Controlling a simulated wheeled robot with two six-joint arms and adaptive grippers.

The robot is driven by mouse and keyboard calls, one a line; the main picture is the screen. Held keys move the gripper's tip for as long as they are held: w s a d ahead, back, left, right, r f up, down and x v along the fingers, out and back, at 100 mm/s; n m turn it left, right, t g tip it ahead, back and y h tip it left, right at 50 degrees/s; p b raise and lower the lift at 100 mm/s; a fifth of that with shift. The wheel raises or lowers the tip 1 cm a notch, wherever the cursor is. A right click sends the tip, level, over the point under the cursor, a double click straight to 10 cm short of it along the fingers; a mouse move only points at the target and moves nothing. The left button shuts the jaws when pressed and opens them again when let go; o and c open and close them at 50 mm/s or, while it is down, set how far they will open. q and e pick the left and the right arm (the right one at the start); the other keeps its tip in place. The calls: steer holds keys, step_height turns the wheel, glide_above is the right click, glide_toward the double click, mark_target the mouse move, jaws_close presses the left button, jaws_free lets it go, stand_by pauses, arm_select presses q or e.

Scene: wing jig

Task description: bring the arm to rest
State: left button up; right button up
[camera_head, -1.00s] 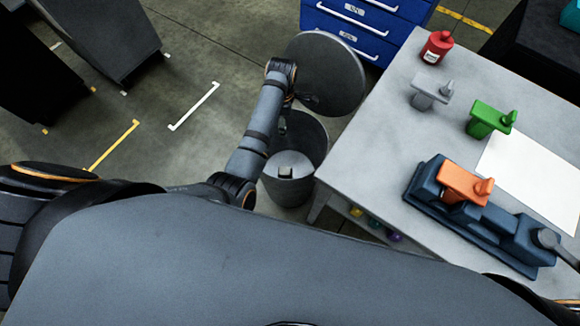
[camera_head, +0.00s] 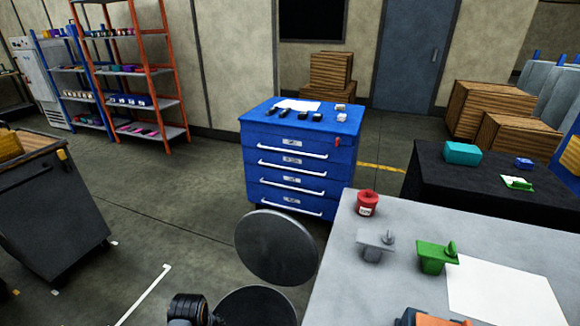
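A dark joint of one of my arms (camera_head: 187,308) shows at the bottom edge, just left of a round bin. The rest of that arm is below the picture. Neither gripper is in view, so I cannot see whether they are open or shut or hold anything. The bin (camera_head: 255,308) is cut off by the bottom edge. Its round grey lid (camera_head: 277,247) stands raised and tilted above it. My visible arm joint is beside the bin; whether it touches the bin cannot be told.
A grey table (camera_head: 335,285) at right bears a red container (camera_head: 367,203), a grey part (camera_head: 375,245), a green part (camera_head: 436,257), a white sheet (camera_head: 503,291) and an orange part (camera_head: 435,317). A blue drawer cabinet (camera_head: 298,165) stands behind the bin.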

arm_select(q)
steer(key=s+a+r+m+t, duration=0.2)
steer(key=s+r+m, duration=0.6)
steer(key=s+m, duration=0.3)
step_height(320, 180, down, 22)
steer(key=a+g+p, duration=0.1)
steer(key=a+p, duration=0.1)
steer(key=s+a+f+g+p, duration=0.1)
steer(key=s+f+p, duration=0.1)
steer(key=s+f, duration=1.4)
steer(key=s, duration=0.3)
steer(key=shift+s+a+f, duration=0.25)
steer(key=shift+s+f, duration=0.15)
steer(key=shift+c, duration=0.3)
